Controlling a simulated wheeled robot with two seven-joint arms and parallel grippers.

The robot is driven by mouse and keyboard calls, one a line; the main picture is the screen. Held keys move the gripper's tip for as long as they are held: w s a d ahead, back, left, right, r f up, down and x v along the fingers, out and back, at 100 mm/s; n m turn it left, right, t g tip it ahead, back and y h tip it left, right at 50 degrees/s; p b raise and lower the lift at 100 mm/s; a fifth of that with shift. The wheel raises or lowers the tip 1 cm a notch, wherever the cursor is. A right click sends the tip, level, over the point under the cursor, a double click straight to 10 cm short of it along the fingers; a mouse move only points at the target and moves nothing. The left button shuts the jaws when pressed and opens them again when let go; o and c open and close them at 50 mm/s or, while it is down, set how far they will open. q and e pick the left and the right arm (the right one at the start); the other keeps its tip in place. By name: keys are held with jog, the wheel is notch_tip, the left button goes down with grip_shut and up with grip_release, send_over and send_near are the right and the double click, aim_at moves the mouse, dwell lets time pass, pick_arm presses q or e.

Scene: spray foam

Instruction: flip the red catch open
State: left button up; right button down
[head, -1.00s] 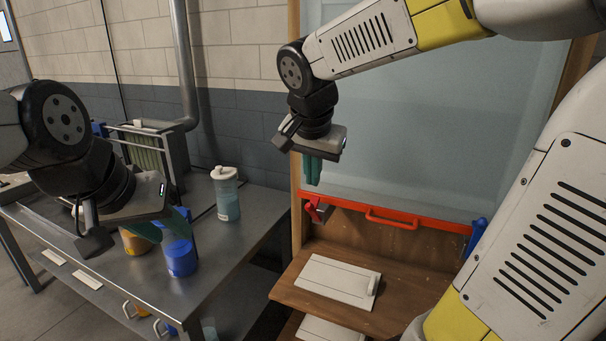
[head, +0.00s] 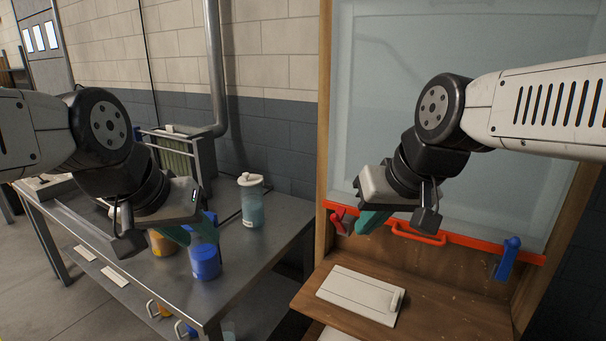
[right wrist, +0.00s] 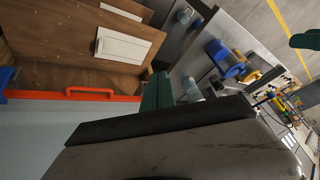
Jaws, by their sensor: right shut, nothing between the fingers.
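The red catch (head: 339,219) sits at the left end of the red bar along the lower edge of the glazed sash. My right gripper (head: 368,224) is shut and empty, its green fingers just right of the catch; I cannot tell whether they touch it. In the right wrist view the green fingers (right wrist: 157,92) are close together, and the catch is not visible there. My left gripper (head: 192,230) hangs over the metal table with its green fingers apart, near a blue jar (head: 205,262).
A red handle (head: 418,236) and a blue catch (head: 507,259) lie further right along the sash. A white panel (head: 360,295) lies on the wooden shelf below. A clear bottle (head: 251,205) stands on the metal table (head: 262,262).

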jog(key=w+d+r+n+g+y, duration=0.1)
jog(key=w+d+r+n+g, duration=0.15)
jog(key=w, duration=0.75)
jog(key=n+g+y, duration=0.3)
jog(key=n+y, duration=0.1)
send_near(339, 221)
jog(key=shift+t, duration=0.25)
jog(key=a+f, duration=0.1)
jog(key=w+a+f, duration=0.1)
jog(key=a+f, duration=0.1)
jog(key=f, duration=0.1)
jog(key=shift+w+a, duration=0.35)
jog(key=shift+a, duration=0.05)
jog(key=shift+r, duration=0.1)
jog(key=shift+n+t+h, duration=0.25)
jog(key=shift+t+h, duration=0.25)
jog(key=shift+h, duration=0.2)
jog(key=s+a+f, duration=0.2)
jog(key=s, duration=0.1)
jog(key=shift+s+a+f, duration=0.1)
jog(key=shift+s+f, duration=0.05)
jog(key=shift+f, duration=0.05)
